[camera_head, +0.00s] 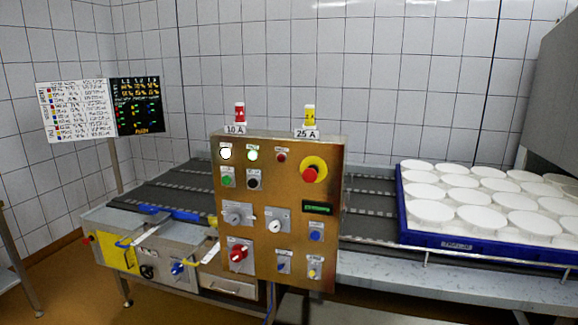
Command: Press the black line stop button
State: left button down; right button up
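The black button (254,180) sits on the upper left part of the brass-coloured control panel (290,200), in a pale square plate. A green button (228,180) is just left of it. Above them are a bright white lamp (226,153), a bright greenish lamp (253,155) and a dark red lamp (281,157). A red mushroom button on a yellow ring (312,170) is to the right. Neither of my grippers is in view, and nothing covers the black button.
Lower on the panel are a green display (318,208), a blue button (316,237) and several knobs, including a red one (238,254). A conveyor (370,205) runs behind it. A blue tray (425,240) of white moulds stands right. Floor shows at lower left.

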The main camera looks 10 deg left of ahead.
aim_at(252, 183)
jog(key=i+l, duration=0.15)
jog(key=i, duration=0.3)
jog(key=i+l, duration=0.2)
jog(key=i, duration=0.2)
